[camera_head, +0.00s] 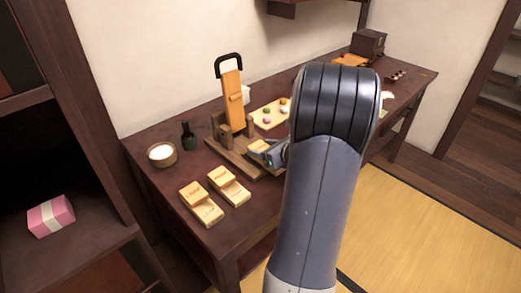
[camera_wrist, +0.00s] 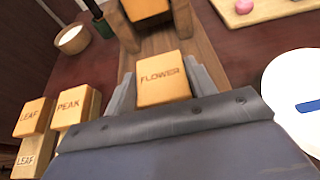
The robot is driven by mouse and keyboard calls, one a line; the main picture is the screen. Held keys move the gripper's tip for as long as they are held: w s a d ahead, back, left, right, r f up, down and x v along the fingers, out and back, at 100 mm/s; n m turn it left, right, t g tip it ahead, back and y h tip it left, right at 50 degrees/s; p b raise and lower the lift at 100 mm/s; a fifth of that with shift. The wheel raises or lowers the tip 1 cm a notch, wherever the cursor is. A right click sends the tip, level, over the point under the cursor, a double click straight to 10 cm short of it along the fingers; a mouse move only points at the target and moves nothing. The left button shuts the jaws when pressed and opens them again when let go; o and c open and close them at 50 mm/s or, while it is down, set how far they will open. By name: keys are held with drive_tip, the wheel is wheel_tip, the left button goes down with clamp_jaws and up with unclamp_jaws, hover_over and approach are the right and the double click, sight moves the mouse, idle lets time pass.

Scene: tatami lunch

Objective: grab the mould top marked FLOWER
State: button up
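The mould top marked FLOWER (camera_wrist: 163,82) is a light wooden block between my gripper's two fingers in the wrist view. My gripper (camera_wrist: 161,84) has a grey finger against each side of it, with no clear gap. In the head view my gripper (camera_head: 270,153) is at the wooden press base (camera_head: 232,158), and part of the pale block (camera_head: 258,146) shows beside it; my arm hides the rest. Whether the block is lifted off the base cannot be told.
Wooden moulds marked PEAK (camera_wrist: 70,108) and LEAF (camera_wrist: 30,116) stand left of it.

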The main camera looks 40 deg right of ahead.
drive_tip(key=c, duration=0.5)
